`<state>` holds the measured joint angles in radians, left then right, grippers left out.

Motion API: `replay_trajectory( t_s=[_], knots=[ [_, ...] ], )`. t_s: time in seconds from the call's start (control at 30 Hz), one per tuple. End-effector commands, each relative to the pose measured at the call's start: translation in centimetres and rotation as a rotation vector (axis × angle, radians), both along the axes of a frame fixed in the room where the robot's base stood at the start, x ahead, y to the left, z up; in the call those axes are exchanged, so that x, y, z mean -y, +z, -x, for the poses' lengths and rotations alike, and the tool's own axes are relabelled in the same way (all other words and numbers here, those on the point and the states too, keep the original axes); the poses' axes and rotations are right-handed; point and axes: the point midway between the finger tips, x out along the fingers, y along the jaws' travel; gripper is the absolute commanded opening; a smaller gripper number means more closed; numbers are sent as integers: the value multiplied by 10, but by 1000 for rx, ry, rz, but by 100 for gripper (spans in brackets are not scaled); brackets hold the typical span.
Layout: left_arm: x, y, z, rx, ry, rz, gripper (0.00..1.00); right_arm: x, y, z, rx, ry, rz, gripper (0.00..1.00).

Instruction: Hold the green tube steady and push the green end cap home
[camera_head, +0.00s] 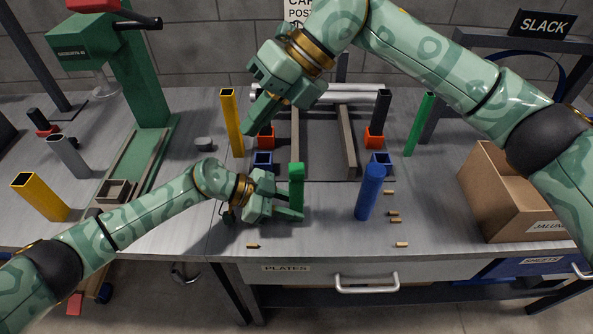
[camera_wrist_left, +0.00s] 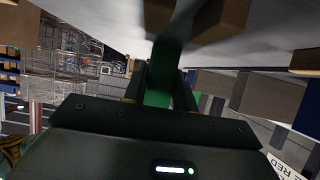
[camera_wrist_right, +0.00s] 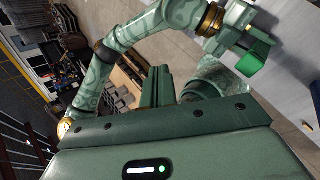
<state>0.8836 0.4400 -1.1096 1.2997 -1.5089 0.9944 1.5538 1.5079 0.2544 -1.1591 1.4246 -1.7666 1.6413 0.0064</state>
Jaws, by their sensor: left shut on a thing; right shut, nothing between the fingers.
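The green tube (camera_head: 297,198) stands upright near the table's front middle. It also shows between the fingers in the left wrist view (camera_wrist_left: 161,75). The brighter green end cap (camera_head: 297,169) sits at the tube's top; I cannot tell how deep it is seated. It also shows in the right wrist view (camera_wrist_right: 256,58). My left gripper (camera_head: 291,210) is shut on the tube, low on its side. My right gripper (camera_head: 251,125) is shut and empty, above and left of the cap, apart from it. Its shut fingers show in the right wrist view (camera_wrist_right: 159,85).
A yellow tube (camera_head: 232,123) stands behind, near my right gripper. A blue tube (camera_head: 369,192) stands to the right with several small tan pegs (camera_head: 393,213) around it. Another green tube (camera_head: 420,124) stands farther back. A cardboard box (camera_head: 495,205) is at the right.

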Motion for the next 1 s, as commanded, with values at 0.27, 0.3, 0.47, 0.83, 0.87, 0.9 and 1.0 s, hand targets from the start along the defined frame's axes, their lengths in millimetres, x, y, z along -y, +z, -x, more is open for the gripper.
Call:
replay_trajectory(
  t_s=[0.27,0.3,0.47,0.83,0.87,0.9,1.0],
  knots=[
    [0,-1,0,-1,0,-1,14,44,-19,-16,199,-62,615,0],
    [0,-1,0,-1,0,-1,14,50,-19,-18,213,-75,655,0],
    [0,-1,0,-1,0,0,14,59,-25,-22,234,-100,720,0],
    [0,-1,0,-1,0,0,14,58,-72,-22,234,-98,717,0],
    [0,-1,0,0,-1,0,14,58,-75,-21,233,-98,718,0],
    [0,-1,0,0,-1,-1,14,58,-78,-21,232,-97,717,0],
    [0,-1,0,-1,0,-1,14,58,-83,-22,234,-97,716,0]
  ],
)
